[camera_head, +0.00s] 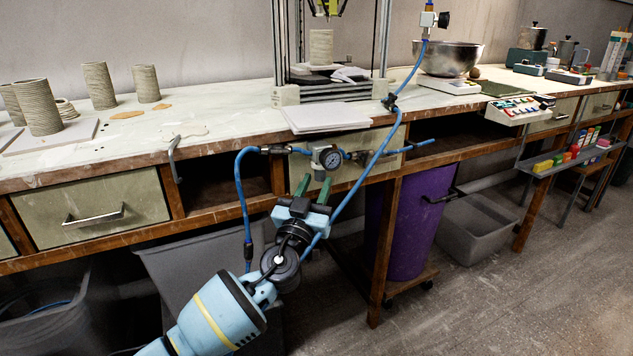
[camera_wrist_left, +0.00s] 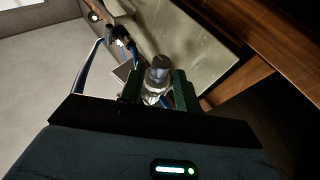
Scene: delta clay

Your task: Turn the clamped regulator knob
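The regulator (camera_head: 325,158) is fixed at the front edge of the bench, with a round white-faced gauge (camera_head: 331,158) and blue air hoses joined to it. My left gripper (camera_head: 314,188) reaches up from below, its two green fingers spread just under the regulator. In the left wrist view, a dark-topped, shiny round part of the regulator (camera_wrist_left: 158,72) shows between the fingertips of my left gripper (camera_wrist_left: 158,90). The fingers are apart and I see no clear grip on it. The knob is small and partly hidden, so contact cannot be told. My right gripper is not in view.
Blue hoses (camera_head: 241,190) hang close on both sides of my left gripper. A drawer front (camera_head: 350,150) lies behind the regulator, and a metal hook (camera_head: 173,158) juts from the bench edge to the left. A purple bin (camera_head: 405,225) stands below right.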

